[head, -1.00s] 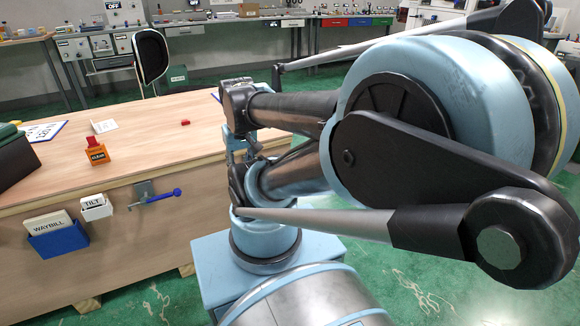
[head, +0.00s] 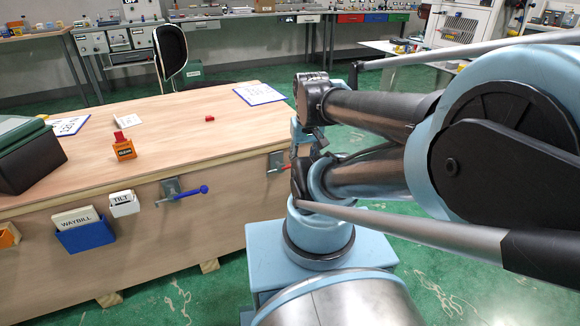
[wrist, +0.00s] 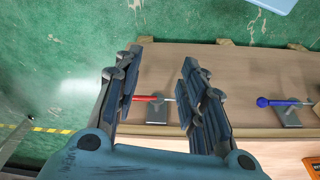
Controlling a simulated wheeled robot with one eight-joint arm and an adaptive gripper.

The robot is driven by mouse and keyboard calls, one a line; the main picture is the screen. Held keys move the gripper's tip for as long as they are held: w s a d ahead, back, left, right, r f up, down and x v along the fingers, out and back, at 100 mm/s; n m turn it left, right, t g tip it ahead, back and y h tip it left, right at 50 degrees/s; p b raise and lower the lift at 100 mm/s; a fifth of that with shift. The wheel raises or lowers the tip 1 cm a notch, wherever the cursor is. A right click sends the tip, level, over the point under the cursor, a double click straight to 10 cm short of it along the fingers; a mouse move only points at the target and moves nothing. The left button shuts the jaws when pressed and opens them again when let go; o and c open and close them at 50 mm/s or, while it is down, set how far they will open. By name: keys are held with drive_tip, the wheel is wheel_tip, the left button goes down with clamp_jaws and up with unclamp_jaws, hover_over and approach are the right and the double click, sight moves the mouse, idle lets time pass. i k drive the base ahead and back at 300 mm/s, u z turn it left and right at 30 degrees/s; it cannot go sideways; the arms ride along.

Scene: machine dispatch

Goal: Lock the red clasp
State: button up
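The red clasp (wrist: 147,98) shows in the wrist view on the crate's side face, between my gripper's fingers in the picture. Its red handle lies sideways, with a thin metal rod to its right and a grey plate (wrist: 157,113) below. My gripper (wrist: 162,72) is open, one finger on each side, and appears apart from the clasp; the exact depth gap is unclear. The left finger may cover the handle's end. In the head view a small red part of the clasp (head: 276,162) shows at the crate's edge, partly behind my arm. My gripper is hidden there.
A blue clasp (head: 186,195) is on the same wooden crate (head: 225,235), also in the wrist view (wrist: 275,102). A waybill holder (head: 86,235), tilt tag (head: 123,203), orange block (head: 124,150) and dark case (head: 28,160) are left. Green floor is open beyond the crate.

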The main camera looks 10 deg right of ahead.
sight(282, 168)
drive_tip(key=z, duration=0.75)
drive_tip(key=k, duration=0.85)
drive_tip(key=z, duration=0.4)
drive_tip(key=i, duration=0.5)
